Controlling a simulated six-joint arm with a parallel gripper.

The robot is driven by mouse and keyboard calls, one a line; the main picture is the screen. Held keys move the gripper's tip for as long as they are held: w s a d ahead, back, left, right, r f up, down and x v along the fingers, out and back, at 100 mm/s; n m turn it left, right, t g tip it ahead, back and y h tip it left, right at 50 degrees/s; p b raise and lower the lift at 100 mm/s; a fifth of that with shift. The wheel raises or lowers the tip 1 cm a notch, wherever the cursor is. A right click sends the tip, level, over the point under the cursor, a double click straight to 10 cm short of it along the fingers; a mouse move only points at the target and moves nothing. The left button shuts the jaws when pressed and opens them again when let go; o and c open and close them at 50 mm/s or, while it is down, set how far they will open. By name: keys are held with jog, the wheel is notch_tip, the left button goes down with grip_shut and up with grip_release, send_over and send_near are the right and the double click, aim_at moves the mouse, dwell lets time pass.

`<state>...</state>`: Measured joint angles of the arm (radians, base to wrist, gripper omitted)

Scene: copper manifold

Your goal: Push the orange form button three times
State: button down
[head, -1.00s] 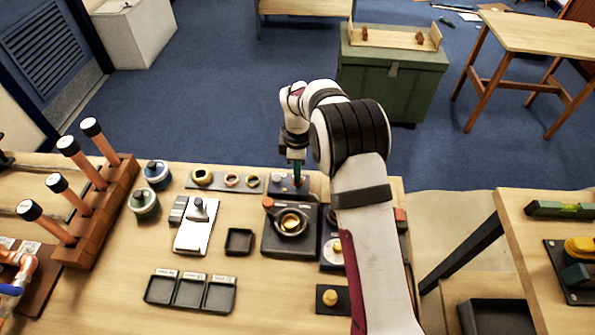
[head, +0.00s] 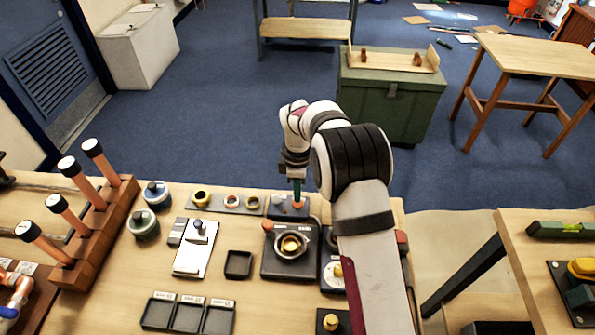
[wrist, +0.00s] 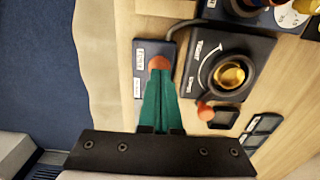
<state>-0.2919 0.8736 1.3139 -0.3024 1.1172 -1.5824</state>
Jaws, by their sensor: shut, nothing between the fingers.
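The orange button (wrist: 159,62) is a small round dome on a dark blue-grey panel (wrist: 143,90) with white labels, at the upper middle of the wrist view. In the head view this panel (head: 279,212) lies near the table's far edge, and the button is mostly hidden by the fingers. My gripper (wrist: 160,74) has its green fingers shut and empty. The fingertips overlap the button's near edge in the wrist view. In the head view my gripper (head: 297,198) points down at the button. I cannot tell whether they touch or whether the button is pressed.
A dark machine (head: 273,267) with a brass-coloured centre and a second orange knob (head: 268,226) stands in front of the panel. A strip with rings (head: 215,202) lies left of it. Small black trays (head: 238,264) and a rack of copper tubes (head: 119,206) are farther left.

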notch_tip(320, 180, up, 11)
jog(key=shift+w+r, duration=0.1)
dwell(0.5)
jog(key=shift+r, duration=0.85)
jog(key=shift+f, duration=0.1)
notch_tip(320, 180, down, 14)
jog(key=shift+r, duration=0.1)
